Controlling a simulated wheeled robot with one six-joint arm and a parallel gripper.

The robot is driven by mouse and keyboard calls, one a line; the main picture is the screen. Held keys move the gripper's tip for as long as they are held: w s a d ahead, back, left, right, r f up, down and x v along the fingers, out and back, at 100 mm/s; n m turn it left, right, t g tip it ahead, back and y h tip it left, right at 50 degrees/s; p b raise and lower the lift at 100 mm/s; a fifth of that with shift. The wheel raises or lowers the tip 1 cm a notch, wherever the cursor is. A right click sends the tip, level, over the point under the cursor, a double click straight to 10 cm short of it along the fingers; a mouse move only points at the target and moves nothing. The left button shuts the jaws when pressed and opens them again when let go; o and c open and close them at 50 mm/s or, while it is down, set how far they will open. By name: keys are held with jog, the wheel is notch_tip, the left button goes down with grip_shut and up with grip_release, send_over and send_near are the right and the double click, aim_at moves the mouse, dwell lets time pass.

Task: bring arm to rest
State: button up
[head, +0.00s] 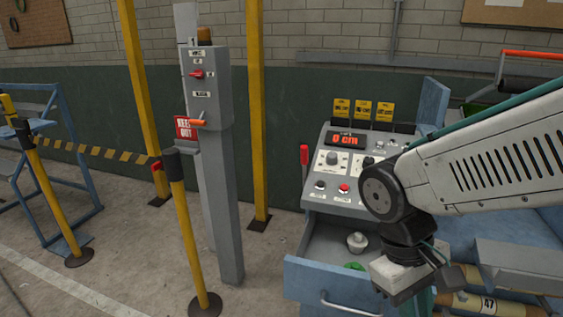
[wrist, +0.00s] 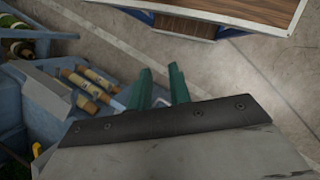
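My arm reaches in from the right in the head view, bent at a dark round joint, with its wrist hanging down by the open drawer (head: 340,287) of the grey console. The fingertips are hidden in that view. In the wrist view my gripper (wrist: 160,76) shows as two teal fingers set apart with nothing between them, so it is open and empty. Floor and the edge of a blue bin lie beyond the fingers.
The console (head: 375,183) has a red "0 cm" display (head: 345,140). Its drawer holds a pale knob-like thing (head: 357,242) and a green piece (head: 354,266). Labelled rolls (wrist: 90,87) lie in the blue bin. A grey post (head: 215,150) and yellow poles stand left.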

jog(key=s+d+r+m+t+y, duration=0.3)
jog(key=d+r, duration=0.3)
jog(key=r, duration=0.2)
jog(key=shift+s+m+t, duration=0.15)
jog(key=shift+m+t, duration=0.65)
